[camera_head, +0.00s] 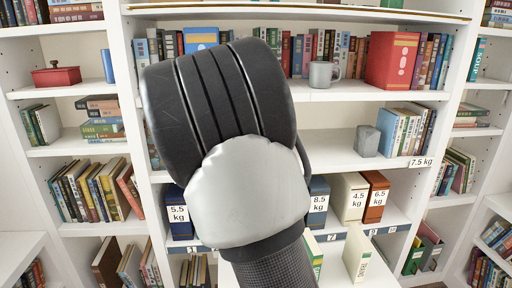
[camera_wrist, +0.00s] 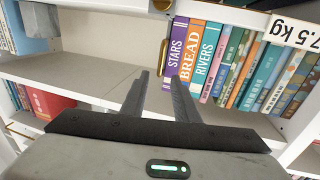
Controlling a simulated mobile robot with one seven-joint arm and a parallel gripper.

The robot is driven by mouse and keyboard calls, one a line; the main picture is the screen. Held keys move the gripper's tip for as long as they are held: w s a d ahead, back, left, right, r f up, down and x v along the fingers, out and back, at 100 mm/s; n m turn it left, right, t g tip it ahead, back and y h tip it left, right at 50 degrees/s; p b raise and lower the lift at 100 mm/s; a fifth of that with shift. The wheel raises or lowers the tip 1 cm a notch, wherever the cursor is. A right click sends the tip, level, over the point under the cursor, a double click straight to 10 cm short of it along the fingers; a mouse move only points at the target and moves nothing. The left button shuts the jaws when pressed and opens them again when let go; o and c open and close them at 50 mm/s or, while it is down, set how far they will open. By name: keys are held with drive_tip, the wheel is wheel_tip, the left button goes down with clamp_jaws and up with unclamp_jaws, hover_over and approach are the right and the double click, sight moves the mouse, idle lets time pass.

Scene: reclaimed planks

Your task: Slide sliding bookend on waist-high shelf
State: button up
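In the wrist view a narrow brass-coloured upright piece (camera_wrist: 163,57) stands at the left end of a row of books, against or close to the purple book (camera_wrist: 177,47). It looks like the bookend, seen nearly edge-on; its full shape is unclear. My gripper (camera_wrist: 158,82) points into the shelf (camera_wrist: 80,75), its two dark fingers apart with nothing between them. The fingertips are just below the brass piece in the picture; I cannot tell whether they touch it. In the head view my arm covers the gripper, and I cannot pick out the brass piece.
A white 7.5 kg label (camera_wrist: 295,33) hangs at upper right. In the head view a grey block (camera_head: 366,140) and a grey mug (camera_head: 323,75) stand on shelves.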

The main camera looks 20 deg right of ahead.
drive_tip(key=x, duration=1)
drive_tip(key=shift+w+d, duration=0.15)
drive_tip(key=shift+w, duration=0.15)
clamp_jaws()
